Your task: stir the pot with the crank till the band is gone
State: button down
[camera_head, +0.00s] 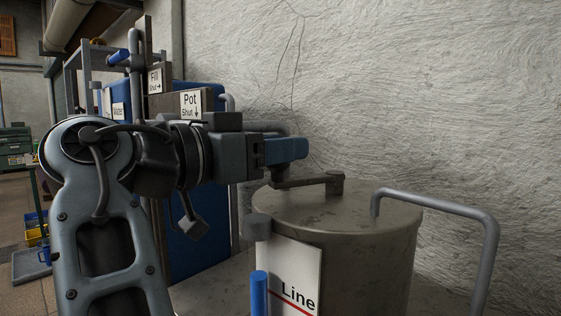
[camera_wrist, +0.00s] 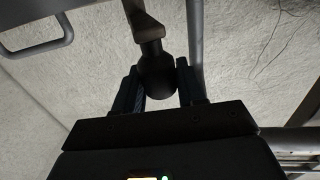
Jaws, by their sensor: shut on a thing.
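The pot (camera_head: 370,265) is a grey metal drum with a flat lid. A dark crank (camera_head: 315,181) lies across the lid, its hub near the lid's middle and its arm reaching left. My gripper (camera_head: 290,149) has blue fingers and is at the crank's outer end, above the lid's back left edge. In the wrist view, my gripper (camera_wrist: 158,82) is shut on the crank's dark round knob (camera_wrist: 157,72), with a finger on each side. A white "Line" sign (camera_head: 292,275) with a red line is on the pot's front. I cannot make out a separate band.
A blue upright rod (camera_head: 259,292) stands left of the sign, below a grey cylinder (camera_head: 257,226). A bent grey pipe (camera_head: 440,203) rises at the pot's right. "Pot" (camera_head: 191,104) and "Fill" (camera_head: 155,81) signs stand behind my arm. A rough pale wall closes the back.

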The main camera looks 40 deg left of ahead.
jog(key=shift+w+a+f+b, duration=0.15)
jog(key=shift+w+a+b, duration=0.2)
jog(key=shift+a, duration=0.3)
jog(key=c, duration=0.8)
grip_release()
jog(key=shift+s, duration=0.1)
jog(key=shift+v, duration=3.75)
